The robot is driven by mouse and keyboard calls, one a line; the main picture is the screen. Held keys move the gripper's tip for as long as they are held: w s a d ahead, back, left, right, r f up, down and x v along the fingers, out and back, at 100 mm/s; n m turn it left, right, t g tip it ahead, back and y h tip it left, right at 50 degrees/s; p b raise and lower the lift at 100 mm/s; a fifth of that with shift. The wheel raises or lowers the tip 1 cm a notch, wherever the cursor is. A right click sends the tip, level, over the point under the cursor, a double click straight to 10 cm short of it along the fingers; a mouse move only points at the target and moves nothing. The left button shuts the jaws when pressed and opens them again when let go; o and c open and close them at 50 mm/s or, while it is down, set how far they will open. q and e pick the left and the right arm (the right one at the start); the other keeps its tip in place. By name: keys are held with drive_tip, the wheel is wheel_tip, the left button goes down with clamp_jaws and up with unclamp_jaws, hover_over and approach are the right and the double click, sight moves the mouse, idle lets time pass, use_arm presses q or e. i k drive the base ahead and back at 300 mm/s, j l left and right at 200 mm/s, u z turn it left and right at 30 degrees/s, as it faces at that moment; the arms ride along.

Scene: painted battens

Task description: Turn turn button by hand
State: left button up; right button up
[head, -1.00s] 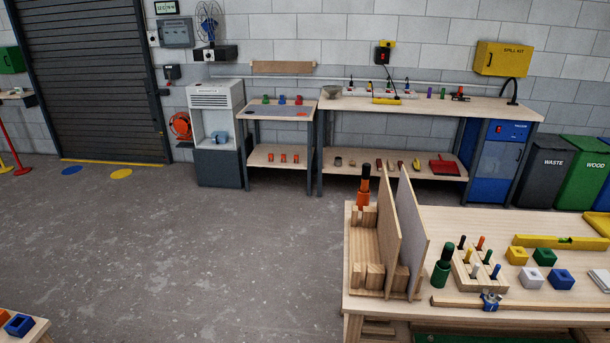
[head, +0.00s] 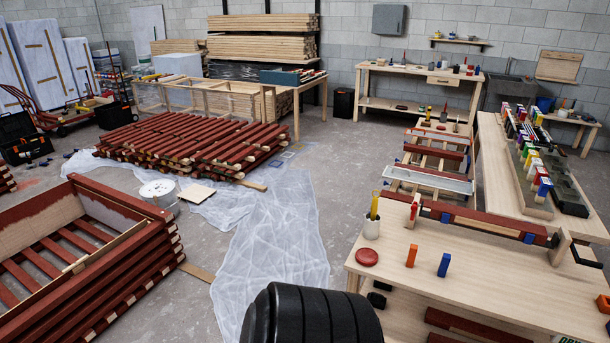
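I cannot make out a turn button for certain in the head view. On the near bench (head: 440,288) at the right, a red batten (head: 478,223) lies along the back edge with blue pieces on it. A round red disc (head: 367,257), an orange block (head: 411,256) and a blue block (head: 444,265) are on the bench top. Neither of my grippers is in view.
Red battens are stacked on the floor (head: 190,145), with a red slatted stack (head: 95,255) at near left. Plastic sheeting (head: 275,240) covers the floor between them and the bench. A white bucket (head: 158,194) stands there. A long bench (head: 490,165) stands at right.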

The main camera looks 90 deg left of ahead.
sight(82, 259)
drive_tip(key=k+j+u, duration=0.2)
drive_tip(key=u, duration=0.2)
drive_tip(key=k+j+u, duration=0.15)
drive_tip(key=u, duration=0.3)
drive_tip(key=j+u, duration=0.4)
drive_tip(key=k+j+u, duration=0.15)
drive_tip(key=u, duration=0.25)
drive_tip(key=j+u, duration=0.7)
drive_tip(key=u, duration=0.15)
